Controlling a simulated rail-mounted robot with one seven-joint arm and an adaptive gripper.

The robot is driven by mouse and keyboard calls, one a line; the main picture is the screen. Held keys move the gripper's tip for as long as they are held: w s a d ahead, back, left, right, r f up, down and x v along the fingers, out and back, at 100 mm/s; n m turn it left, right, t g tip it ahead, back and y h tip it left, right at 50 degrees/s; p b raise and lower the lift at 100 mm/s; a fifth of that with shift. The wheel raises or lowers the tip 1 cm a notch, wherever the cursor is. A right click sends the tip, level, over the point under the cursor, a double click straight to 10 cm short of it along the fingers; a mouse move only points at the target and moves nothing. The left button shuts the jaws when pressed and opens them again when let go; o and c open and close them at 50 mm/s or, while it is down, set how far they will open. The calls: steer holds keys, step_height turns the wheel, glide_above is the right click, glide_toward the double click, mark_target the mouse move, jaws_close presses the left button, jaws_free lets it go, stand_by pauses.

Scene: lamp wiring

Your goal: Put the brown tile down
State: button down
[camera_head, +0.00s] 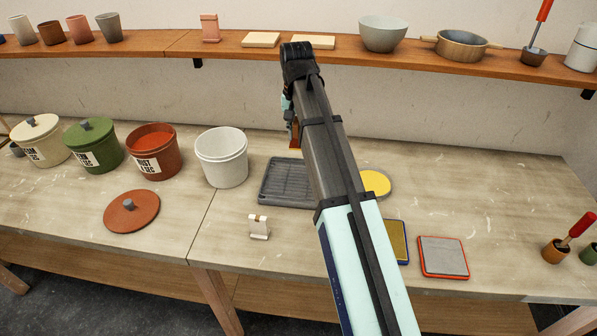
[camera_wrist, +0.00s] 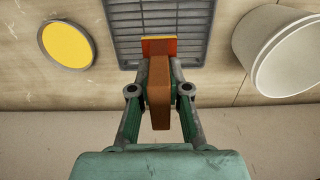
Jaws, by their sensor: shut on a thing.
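My gripper (camera_wrist: 160,72) is shut on the brown tile (camera_wrist: 158,97), with one finger on each side of it. A band of red and yellow (camera_wrist: 159,46) shows at the tile's far end; I cannot tell whether it is part of the tile. In the head view a small orange-brown part of the tile (camera_head: 295,135) shows beside my arm, which hides most of the gripper. I cannot tell whether tile and rack touch.
A white bucket (camera_head: 221,160) stands left of the rack, and a yellow round dish (camera_head: 376,183) lies right of it. A small white stand (camera_head: 259,228) is in front. A red-rimmed pad (camera_head: 443,257) lies front right. The table's right part is largely clear.

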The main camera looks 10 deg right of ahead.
mark_target(297, 141)
step_height(297, 141, down, 16)
steer(key=p, duration=0.3)
steer(key=shift+r+p, duration=0.25)
steer(key=shift+p, duration=0.1)
steer(key=shift+f, duration=0.1)
steer(key=c, duration=1.1)
jaws_free()
steer(key=shift+c, duration=0.2)
step_height(297, 141, up, 12)
steer(key=b, duration=0.3)
